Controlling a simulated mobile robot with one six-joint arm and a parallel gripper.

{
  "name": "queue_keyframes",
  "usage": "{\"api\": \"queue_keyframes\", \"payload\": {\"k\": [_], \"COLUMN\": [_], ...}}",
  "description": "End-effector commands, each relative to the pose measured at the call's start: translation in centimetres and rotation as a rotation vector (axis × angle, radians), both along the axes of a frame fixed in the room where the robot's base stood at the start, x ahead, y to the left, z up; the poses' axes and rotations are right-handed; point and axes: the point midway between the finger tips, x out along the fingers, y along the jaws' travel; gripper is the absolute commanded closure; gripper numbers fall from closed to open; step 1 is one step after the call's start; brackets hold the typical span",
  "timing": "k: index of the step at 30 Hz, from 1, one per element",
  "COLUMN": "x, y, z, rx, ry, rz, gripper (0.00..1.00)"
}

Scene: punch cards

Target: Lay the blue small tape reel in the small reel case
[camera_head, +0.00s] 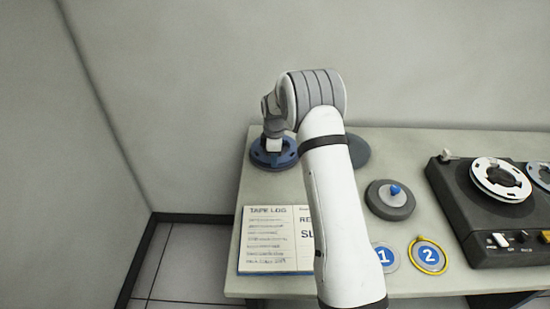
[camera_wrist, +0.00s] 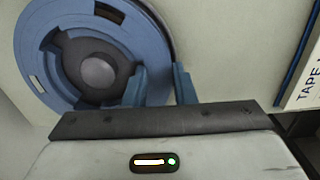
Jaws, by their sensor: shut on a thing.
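The blue small tape reel (camera_head: 287,159) is at the back left of the table, under my gripper (camera_head: 273,146). In the wrist view the reel (camera_wrist: 40,75) fills the upper left, with a dark hub and cut-out windows. My gripper (camera_wrist: 162,88) is shut on the reel's rim, one finger inside and one outside. I cannot tell whether the reel touches what is below it. A round dark grey case (camera_head: 390,207) with a blue knob stands right of my arm; I cannot tell whether it is the small reel case. A grey disc (camera_head: 358,151) is partly hidden behind my arm.
A tape log (camera_head: 262,247) lies at the front left, partly covered by my arm. Round badges marked 1 (camera_head: 384,257) and 2 (camera_head: 428,255) lie at the front. A tape recorder (camera_head: 470,225) stands at the right. A wall rises behind the table (camera_head: 430,160).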

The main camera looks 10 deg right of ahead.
Motion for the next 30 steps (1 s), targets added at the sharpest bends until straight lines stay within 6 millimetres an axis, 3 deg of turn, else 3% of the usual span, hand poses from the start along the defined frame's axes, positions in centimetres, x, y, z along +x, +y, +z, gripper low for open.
{"api": "queue_keyframes", "payload": {"k": [12,13,22,26,30], "x": [0.02,0.02,-0.02,-0.02,-0.04], "y": [0.01,0.02,0.02,0.03,0.03], "z": [-1.08,-1.01,-1.02,-1.02,-1.06], "rx": [0.0,0.0,0.0,0.0,0.0], "ry": [0.0,-0.001,0.001,0.0,0.001], "rz": [0.0,0.0,0.0,0.001,0.0], "gripper": [1.0,0.74,0.51,0.51,0.6]}}
